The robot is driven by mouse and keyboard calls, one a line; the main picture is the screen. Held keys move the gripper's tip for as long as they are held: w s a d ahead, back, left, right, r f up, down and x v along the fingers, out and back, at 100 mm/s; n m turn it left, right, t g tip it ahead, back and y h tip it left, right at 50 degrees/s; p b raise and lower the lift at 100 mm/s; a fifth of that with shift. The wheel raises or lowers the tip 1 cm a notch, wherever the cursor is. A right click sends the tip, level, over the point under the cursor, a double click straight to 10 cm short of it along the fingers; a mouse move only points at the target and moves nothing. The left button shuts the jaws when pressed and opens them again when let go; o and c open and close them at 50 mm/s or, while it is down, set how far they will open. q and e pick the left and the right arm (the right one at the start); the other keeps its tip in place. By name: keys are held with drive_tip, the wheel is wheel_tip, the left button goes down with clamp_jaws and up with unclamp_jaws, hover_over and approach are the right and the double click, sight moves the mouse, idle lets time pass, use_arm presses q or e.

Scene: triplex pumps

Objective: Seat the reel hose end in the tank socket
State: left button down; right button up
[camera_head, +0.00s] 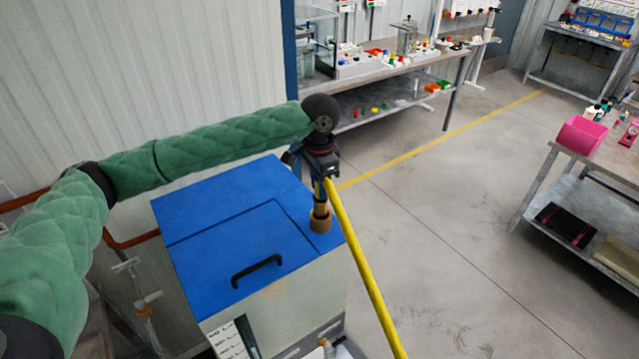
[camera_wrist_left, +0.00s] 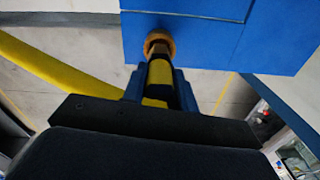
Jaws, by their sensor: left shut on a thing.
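My left gripper (camera_head: 318,180) is above the right edge of the blue-topped tank (camera_head: 215,215). It is shut on the hose end (camera_head: 320,207), a narrow dark and brass-coloured piece pointing down. The wrist view shows the hose end (camera_wrist_left: 158,72) with a yellow band between the blue fingers (camera_wrist_left: 160,90). The brass-coloured tank socket (camera_head: 320,223) stands on the lid near its right edge, and it also shows in the wrist view (camera_wrist_left: 158,40). The hose end's tip lines up with the socket and appears to meet it; I cannot tell how deep it sits. My right gripper is out of view.
The yellow hose (camera_head: 365,270) runs from my left gripper down to the lower right. The tank lid has a black handle (camera_head: 257,271). A long workbench (camera_head: 400,65) stands at the back, and a bench with a pink bin (camera_head: 582,136) at right. The floor between is clear.

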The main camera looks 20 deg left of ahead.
use_arm(q)
drive_tip(key=shift+f+b, duration=0.3)
drive_tip(key=shift+f, duration=2.3)
idle(0.7)
drive_tip(key=c, duration=1)
unclamp_jaws()
